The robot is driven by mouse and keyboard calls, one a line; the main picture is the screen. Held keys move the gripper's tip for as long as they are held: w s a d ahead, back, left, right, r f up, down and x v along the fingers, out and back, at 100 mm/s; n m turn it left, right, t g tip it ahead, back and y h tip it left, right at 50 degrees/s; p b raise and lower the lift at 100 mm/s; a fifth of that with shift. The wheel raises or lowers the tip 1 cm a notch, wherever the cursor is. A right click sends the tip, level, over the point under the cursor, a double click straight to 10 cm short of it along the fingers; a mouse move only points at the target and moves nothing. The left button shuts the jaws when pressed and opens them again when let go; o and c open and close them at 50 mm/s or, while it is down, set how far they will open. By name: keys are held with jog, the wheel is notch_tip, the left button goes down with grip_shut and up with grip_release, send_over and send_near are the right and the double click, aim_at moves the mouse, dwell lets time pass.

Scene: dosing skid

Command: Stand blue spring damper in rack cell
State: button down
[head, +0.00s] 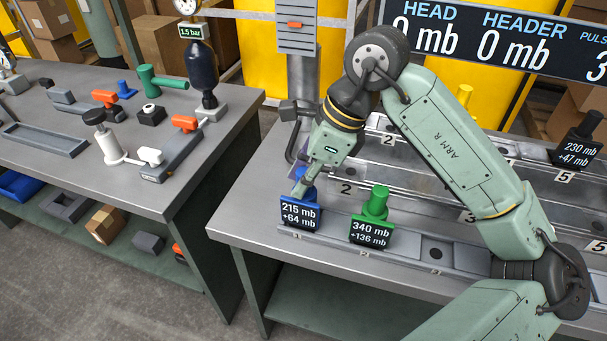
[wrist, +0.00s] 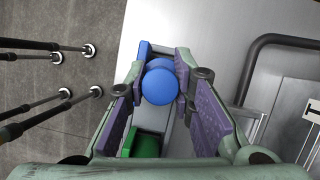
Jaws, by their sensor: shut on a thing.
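The blue spring damper (head: 310,192) is at the left end of the front rail (head: 435,254) on the right-hand bench, upright as far as I can see. A dark tag reading 215 mb, +64 mb covers its lower front. My gripper (head: 303,186) reaches down onto it from above. In the wrist view the purple-padded fingers (wrist: 170,100) are closed on the blue damper (wrist: 160,85), one on each side. The damper's foot is hidden, so I cannot tell whether it is seated or lifted. Rack rows with numbered cells (head: 405,185) lie behind the front rail.
A green damper (head: 376,203), tagged 340 mb, stands just right of the blue one. A bent grey pipe (wrist: 262,60) is near the gripper. The left bench (head: 235,100) carries loose fittings.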

jog(key=shift+f, duration=0.15)
jog(key=c, duration=1.4)
grip_release()
jog(key=shift+r, duration=0.25)
jog(key=b+v, duration=0.2)
jog(key=v, duration=1)
